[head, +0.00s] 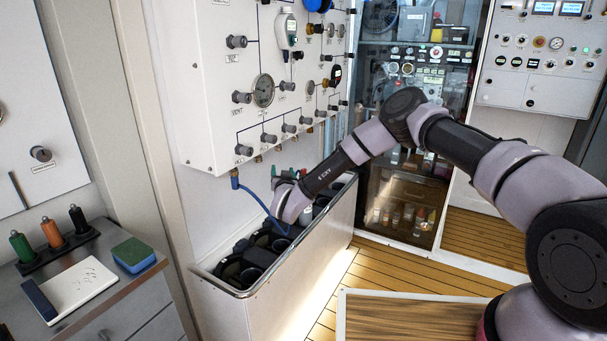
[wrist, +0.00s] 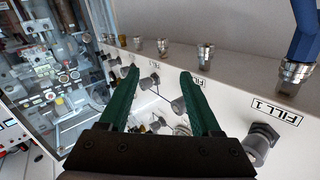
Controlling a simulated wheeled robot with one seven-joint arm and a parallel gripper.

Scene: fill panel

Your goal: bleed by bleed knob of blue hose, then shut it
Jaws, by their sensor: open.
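The blue hose (head: 257,200) hangs from the leftmost fitting under the white panel and curves down to the trough. In the wrist view its blue end (wrist: 306,35) enters a metal fitting beside a grey knob (wrist: 262,140) at the label FILL 1, which appears upside down. In the head view that knob (head: 243,150) is leftmost in the bottom row. My gripper (wrist: 158,78) is open and empty, its green fingers pointing at the panel's lower edge. Another grey knob (wrist: 150,82) shows between the fingertips; contact cannot be told. I cannot read which knob is a bleed knob.
A metal-rimmed trough (head: 330,225) holding dark cylinders stands under the panel, below my gripper. Bare fittings (wrist: 206,52) line the panel's lower edge. A glass-fronted cabinet (head: 405,180) stands behind. A counter (head: 115,262) with a sponge is at left.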

